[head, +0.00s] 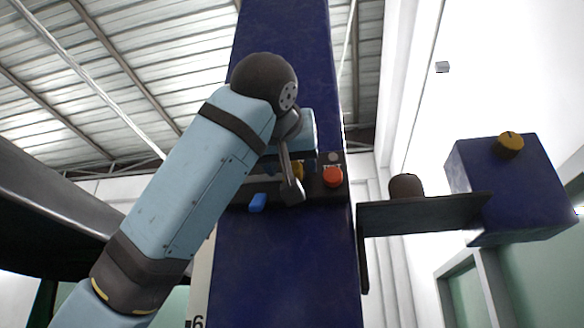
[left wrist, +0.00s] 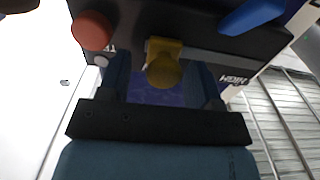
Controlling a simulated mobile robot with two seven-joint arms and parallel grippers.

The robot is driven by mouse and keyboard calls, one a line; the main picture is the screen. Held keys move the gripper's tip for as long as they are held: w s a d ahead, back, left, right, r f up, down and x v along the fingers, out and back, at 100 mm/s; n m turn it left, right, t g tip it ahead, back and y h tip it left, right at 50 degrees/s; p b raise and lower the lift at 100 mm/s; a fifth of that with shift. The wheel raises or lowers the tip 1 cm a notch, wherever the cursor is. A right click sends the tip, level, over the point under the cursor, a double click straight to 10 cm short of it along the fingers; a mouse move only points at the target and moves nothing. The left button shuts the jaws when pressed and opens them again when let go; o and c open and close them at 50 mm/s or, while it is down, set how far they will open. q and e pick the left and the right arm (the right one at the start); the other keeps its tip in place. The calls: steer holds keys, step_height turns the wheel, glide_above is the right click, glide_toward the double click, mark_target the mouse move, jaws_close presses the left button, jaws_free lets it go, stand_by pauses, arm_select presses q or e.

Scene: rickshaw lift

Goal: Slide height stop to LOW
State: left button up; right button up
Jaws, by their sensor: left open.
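The height stop is a yellow slider knob (left wrist: 163,66) on a grey rail in a dark control panel (left wrist: 200,22). In the left wrist view, which is upside down, a HIGH label is at the right; a label at the left is partly hidden by a finger. The knob is nearer that left end. My left gripper (left wrist: 163,85) is open, one finger each side of the knob, with gaps visible. In the head view my left gripper (head: 290,166) is at the panel and partly hides the knob (head: 298,170). My right gripper is not in view.
The panel is on a tall blue column (head: 275,255). A red button (head: 332,176) is right of the knob, and a blue lever (head: 257,202) is left and lower. A bracket (head: 420,213) and blue box (head: 520,190) with a yellow knob jut out at right.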

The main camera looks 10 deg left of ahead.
arm_select(q)
steer(key=s+b, duration=0.4)
steer(key=s, duration=0.9)
steer(key=shift+s+b, duration=0.2)
steer(key=shift+b, duration=0.1)
